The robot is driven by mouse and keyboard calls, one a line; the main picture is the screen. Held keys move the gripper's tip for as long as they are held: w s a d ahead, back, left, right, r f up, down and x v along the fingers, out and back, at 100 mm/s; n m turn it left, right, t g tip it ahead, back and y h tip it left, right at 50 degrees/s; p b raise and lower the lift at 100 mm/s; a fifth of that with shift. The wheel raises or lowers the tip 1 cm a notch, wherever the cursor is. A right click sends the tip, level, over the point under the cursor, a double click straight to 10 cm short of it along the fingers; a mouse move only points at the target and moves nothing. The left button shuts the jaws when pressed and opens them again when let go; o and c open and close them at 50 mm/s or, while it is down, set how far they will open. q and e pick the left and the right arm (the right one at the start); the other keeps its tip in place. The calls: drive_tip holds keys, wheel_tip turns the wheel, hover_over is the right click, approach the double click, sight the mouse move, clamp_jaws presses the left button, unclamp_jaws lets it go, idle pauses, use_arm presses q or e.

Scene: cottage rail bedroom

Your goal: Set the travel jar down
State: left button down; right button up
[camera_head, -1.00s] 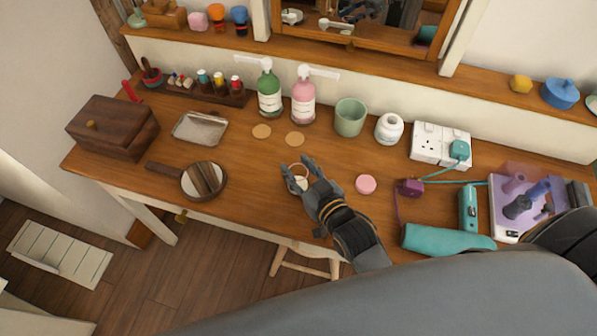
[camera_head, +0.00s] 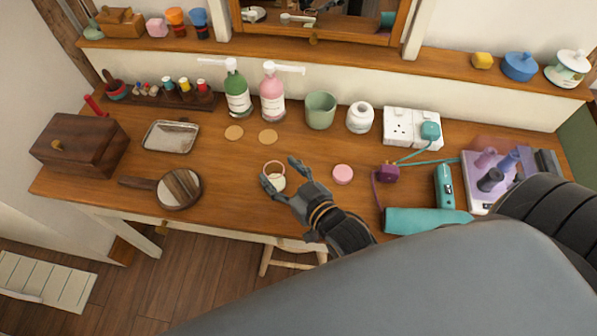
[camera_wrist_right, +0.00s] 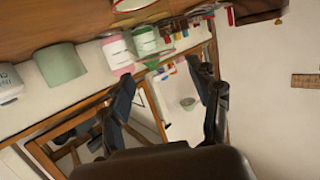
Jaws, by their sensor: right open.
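The travel jar (camera_head: 274,180) is a small clear jar with pale contents and a pinkish rim. It stands upright on the wooden dressing table (camera_head: 235,195), near the front edge. My right gripper (camera_head: 280,173) is open, its two fingers spread at the jar's near right side. I cannot tell whether a finger touches it. In the right wrist view, what looks like the jar's rim (camera_wrist_right: 135,5) is cut off at the top, beyond the open fingers (camera_wrist_right: 170,95). A round pink lid (camera_head: 343,174) lies to the right. My left gripper is not in view.
A hand mirror (camera_head: 179,189) lies left. A teal hair dryer (camera_head: 428,220) and a socket box (camera_head: 412,128) are right. Bare tabletop lies between mirror and jar.

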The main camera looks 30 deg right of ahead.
drive_tip(key=v, duration=0.9)
drive_tip(key=shift+b, duration=0.35)
